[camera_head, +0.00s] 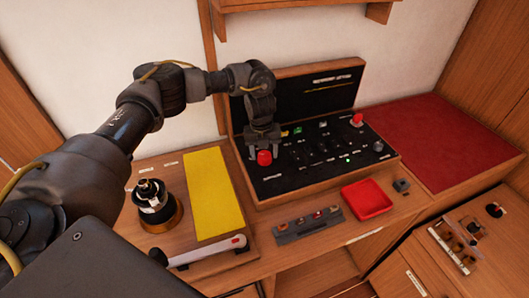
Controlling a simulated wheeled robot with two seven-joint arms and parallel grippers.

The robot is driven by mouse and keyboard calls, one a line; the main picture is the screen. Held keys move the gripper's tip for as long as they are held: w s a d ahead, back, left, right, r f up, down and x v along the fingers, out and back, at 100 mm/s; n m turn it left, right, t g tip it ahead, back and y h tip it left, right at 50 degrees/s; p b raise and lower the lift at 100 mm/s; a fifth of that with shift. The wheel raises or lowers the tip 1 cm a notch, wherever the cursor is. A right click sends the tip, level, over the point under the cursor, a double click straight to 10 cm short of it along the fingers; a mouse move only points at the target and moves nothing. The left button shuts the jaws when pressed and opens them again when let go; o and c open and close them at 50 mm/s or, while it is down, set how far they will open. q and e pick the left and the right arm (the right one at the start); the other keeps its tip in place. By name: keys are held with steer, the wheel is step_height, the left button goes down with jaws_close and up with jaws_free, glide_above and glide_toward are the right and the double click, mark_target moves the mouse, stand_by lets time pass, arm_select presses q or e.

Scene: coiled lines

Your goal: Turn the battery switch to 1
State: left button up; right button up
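A black switch panel (297,180) in a wooden case with a raised lid stands against the wall. A red knob (264,158) is at its left end, and another red knob (357,119) is at its far right. The labels are too small to read, so I cannot tell which knob is the battery switch or where it points. My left gripper (263,147) points down over the left red knob, with its fingertips at either side of the knob's top. I cannot tell whether they touch it. My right gripper is not in view.
A red tray (367,199) and a grey strip with red parts (308,224) lie in front of the panel. A yellow mat (209,191) and a black-and-brass device (155,208) are at left. A red surface (438,142) is clear at right.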

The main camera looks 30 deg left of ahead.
mark_target(262, 154)
arm_select(q)
steer(key=shift+o, duration=0.7)
steer(key=shift+r, duration=0.2)
step_height(262, 154, up, 10)
steer(key=b, duration=0.1)
steer(key=shift+s+a+r+b, duration=0.15)
steer(key=shift+s+a+b, duration=0.05)
steer(key=shift+a+b, duration=0.1)
